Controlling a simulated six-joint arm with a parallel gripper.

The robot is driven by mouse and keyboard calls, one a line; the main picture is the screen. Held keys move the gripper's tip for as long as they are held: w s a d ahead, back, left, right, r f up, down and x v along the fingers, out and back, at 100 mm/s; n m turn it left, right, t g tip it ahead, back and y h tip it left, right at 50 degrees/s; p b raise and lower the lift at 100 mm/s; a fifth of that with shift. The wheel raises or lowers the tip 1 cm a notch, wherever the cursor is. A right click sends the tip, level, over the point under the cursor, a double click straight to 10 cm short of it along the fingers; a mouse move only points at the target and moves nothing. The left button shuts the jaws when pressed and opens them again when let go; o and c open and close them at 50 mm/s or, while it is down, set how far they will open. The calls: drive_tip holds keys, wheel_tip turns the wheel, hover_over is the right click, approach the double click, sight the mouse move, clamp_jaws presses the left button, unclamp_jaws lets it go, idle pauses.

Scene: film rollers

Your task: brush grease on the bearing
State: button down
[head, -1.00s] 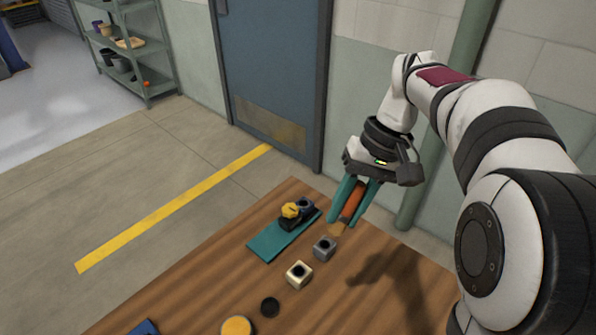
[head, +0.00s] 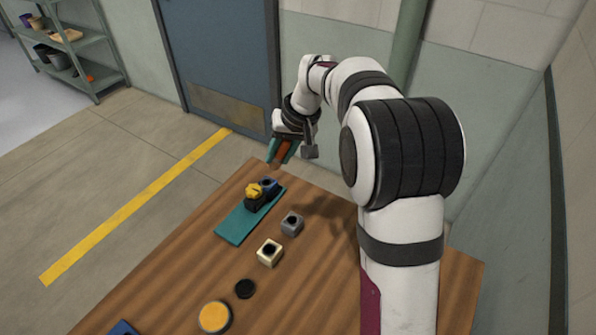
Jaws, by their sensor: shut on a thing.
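My gripper (head: 283,149) has teal fingers and is shut on a brush with an orange handle (head: 283,150). The brush tip (head: 273,163) points down, above the table's far corner, behind the teal mat (head: 234,228). On the mat's far end sit a black block (head: 256,203) with a yellow knob-like part (head: 254,190), and a blue block (head: 269,184) with a dark hole. A grey block (head: 292,223) and a cream block (head: 269,252), also with dark holes, stand right of the mat. I cannot tell which is the bearing. A round tin with a yellow-orange top (head: 214,317) stands nearer me.
A black disc (head: 245,288) lies between the tin and the cream block. Part of a blue object (head: 123,328) shows at the bottom edge. The wooden table (head: 310,290) is bare to the right. A door (head: 225,60) and wall stand behind it.

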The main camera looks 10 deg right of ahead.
drive_tip(key=w+a+f+t+h, duration=0.1)
drive_tip(key=w+a+f+t, duration=0.2)
drive_tip(key=w+f, duration=0.5)
drive_tip(key=shift+w+a+m+t, duration=0.3)
drive_tip(key=shift+w+a, duration=0.25)
drive_tip(key=shift+w, duration=0.6)
